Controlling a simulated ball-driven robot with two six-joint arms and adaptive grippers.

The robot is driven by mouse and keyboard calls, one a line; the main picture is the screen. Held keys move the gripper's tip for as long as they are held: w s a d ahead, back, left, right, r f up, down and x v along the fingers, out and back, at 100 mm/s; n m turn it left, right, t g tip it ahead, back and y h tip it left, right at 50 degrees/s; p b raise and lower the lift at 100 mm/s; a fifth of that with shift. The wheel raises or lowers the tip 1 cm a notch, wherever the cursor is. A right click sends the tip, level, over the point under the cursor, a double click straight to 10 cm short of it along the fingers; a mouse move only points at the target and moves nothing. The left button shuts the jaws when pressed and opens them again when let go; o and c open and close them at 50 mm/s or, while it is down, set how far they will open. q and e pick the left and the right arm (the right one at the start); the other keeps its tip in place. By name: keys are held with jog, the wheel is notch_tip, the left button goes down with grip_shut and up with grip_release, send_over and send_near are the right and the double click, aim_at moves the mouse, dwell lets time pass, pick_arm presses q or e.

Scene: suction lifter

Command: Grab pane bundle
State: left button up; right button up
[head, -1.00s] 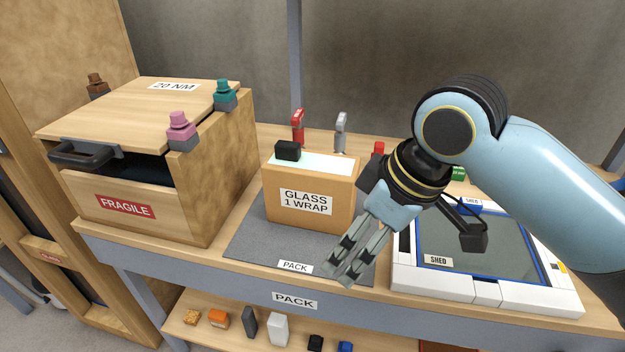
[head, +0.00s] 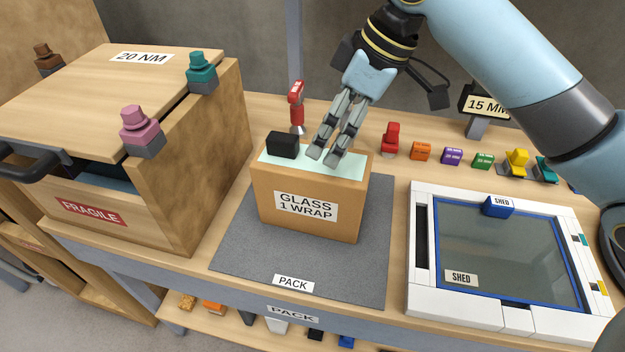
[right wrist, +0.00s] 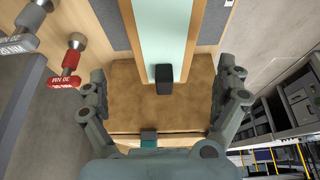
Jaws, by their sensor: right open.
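The pane bundle is a tan block labelled "GLASS 1 WRAP" (head: 275,215) with a pale green top and a black block (head: 282,144) at its left end. It stands upright on the grey PACK mat (head: 340,275). My right gripper (head: 325,157) is open and empty, its fingers pointing down over the right part of the pale top. I cannot tell whether the fingertips touch it. In the right wrist view the gripper (right wrist: 160,95) has its fingers spread wide, with the pale strip (right wrist: 162,35) and black block (right wrist: 163,80) between them. My left gripper is not in view.
A wooden case with a FRAGILE label (head: 90,211) stands at the left, pink and teal knobs on it. A red tool (head: 296,105) stands behind the bundle. A framed SHED panel (head: 510,250) lies at the right. Several small coloured blocks line the back.

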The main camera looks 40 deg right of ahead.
aim_at(313, 183)
jog(key=shift+x, duration=1.1)
jog(key=shift+a+f, duration=0.25)
jog(key=shift+f, duration=0.05)
jog(key=x, duration=0.3)
jog(key=shift+a+f+p, duration=0.1)
jog(key=shift+f+p, duration=0.2)
jog(key=shift+f, duration=0.05)
jog(key=shift+w+a+f, duration=0.15)
jog(key=shift+w+f, duration=0.05)
jog(key=shift+f, duration=0.4)
jog(key=c, duration=0.6)
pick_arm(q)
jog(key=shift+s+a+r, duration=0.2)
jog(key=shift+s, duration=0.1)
pick_arm(e)
jog(key=shift+r, duration=0.1)
jog(key=c, duration=0.9)
